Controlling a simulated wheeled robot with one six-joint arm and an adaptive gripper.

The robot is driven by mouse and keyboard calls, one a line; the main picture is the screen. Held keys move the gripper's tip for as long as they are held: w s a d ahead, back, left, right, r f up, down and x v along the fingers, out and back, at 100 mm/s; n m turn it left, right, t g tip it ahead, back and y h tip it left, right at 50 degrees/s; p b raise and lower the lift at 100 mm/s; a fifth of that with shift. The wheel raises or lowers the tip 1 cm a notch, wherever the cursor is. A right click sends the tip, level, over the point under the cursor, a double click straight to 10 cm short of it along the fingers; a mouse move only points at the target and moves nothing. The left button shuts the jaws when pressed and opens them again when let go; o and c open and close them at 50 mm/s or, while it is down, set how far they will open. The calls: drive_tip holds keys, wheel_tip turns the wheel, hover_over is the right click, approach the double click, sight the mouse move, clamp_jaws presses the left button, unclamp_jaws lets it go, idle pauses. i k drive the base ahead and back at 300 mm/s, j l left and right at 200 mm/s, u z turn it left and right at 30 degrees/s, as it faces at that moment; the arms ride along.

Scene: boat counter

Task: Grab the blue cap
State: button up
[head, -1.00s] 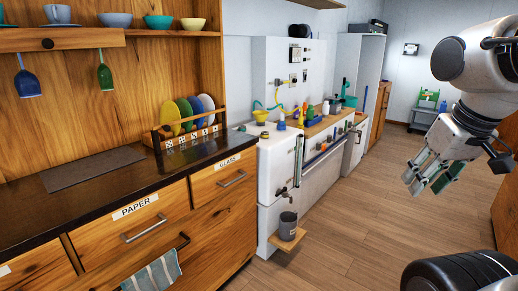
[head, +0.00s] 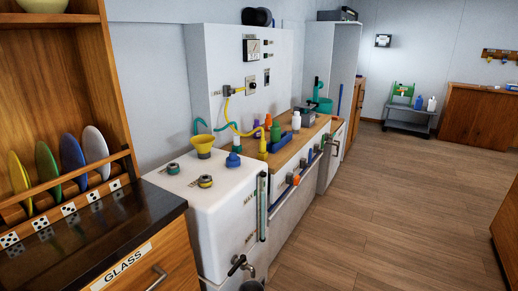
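A small blue cap (head: 233,160) sits on the top of the white machine (head: 175,198), near its back right part. It is right of a yellow funnel (head: 204,146). Two dark round fittings stand on the same top, one left of the funnel (head: 173,168) and one in front of it (head: 205,181). A white and green bottle (head: 237,144) stands just behind the blue cap. My gripper is not in this view.
A wooden worktop (head: 303,142) with several bottles adjoins the machine. A rack of plates (head: 72,165) and a dark counter (head: 125,231) are at left. A lever tap (head: 240,264) juts from the machine's front. Open wooden floor (head: 395,190) lies to the right.

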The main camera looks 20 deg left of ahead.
sight(233, 161)
drive_tip(key=i+l+u, duration=0.3)
drive_tip(key=i, duration=0.25)
drive_tip(key=i+l+u, duration=0.35)
drive_tip(key=i, duration=0.2)
drive_tip(key=i+l+u, duration=0.2)
drive_tip(key=u, duration=0.2)
drive_tip(key=i+l+u, duration=0.25)
drive_tip(key=u, duration=0.2)
drive_tip(key=i+l+u, duration=0.15)
drive_tip(key=l+u, duration=0.25)
drive_tip(key=i+l+u, duration=0.1)
drive_tip(key=l+u, duration=0.15)
drive_tip(key=u, duration=0.15)
drive_tip(key=l+u, duration=0.7)
drive_tip(key=i+l+u, duration=0.1)
drive_tip(key=l+u, duration=0.15)
drive_tip(key=l, duration=0.3)
